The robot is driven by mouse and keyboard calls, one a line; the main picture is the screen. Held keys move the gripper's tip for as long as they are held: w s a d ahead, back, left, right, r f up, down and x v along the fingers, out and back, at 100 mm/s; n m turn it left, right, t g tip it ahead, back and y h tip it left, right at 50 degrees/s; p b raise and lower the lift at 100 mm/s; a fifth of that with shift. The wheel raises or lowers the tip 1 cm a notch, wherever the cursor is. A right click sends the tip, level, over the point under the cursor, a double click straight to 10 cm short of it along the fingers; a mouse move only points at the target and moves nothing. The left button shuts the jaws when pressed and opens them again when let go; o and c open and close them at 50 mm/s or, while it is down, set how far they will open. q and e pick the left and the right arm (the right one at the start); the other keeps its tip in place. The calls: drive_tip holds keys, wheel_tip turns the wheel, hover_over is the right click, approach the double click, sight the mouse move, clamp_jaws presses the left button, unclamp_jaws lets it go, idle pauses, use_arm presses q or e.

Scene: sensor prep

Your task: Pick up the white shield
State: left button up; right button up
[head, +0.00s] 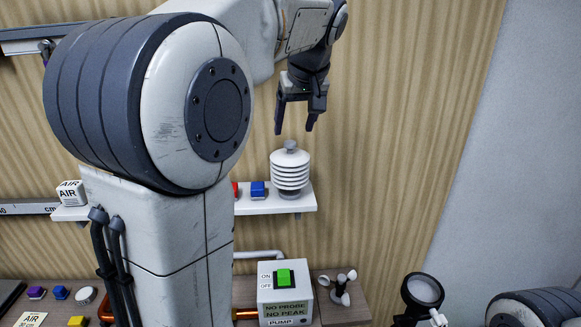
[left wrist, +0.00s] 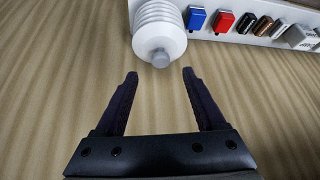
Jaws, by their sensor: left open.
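The white shield (head: 290,172) is a stack of white ribbed discs with a grey knob on top. It stands upright at the right end of a white wall shelf (head: 262,206). My left gripper (head: 296,129) is above it with fingers pointing down, open and empty. In the left wrist view the shield (left wrist: 158,30) is at the top centre, its grey knob just beyond and between the open fingertips of the left gripper (left wrist: 160,73). The fingers appear apart from the shield. The right gripper is not in view.
A blue block (head: 257,189) and a red block (left wrist: 223,21) stand beside the shield on the shelf. Below is a desk with a pump box (head: 285,302) with a green switch, and a small cup anemometer (head: 341,288). My arm hides much of the shelf's left part.

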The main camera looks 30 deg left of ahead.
sight(290, 142)
use_arm(q)
drive_tip(key=p+x, duration=0.1)
drive_tip(key=x, duration=0.3)
drive_tip(key=shift+f+p, duration=0.2)
drive_tip(key=shift+p, duration=0.15)
drive_tip(key=shift+a+f, duration=0.1)
drive_tip(key=shift+f, duration=0.15)
clamp_jaws()
drive_tip(key=shift+r, duration=0.1)
idle(0.8)
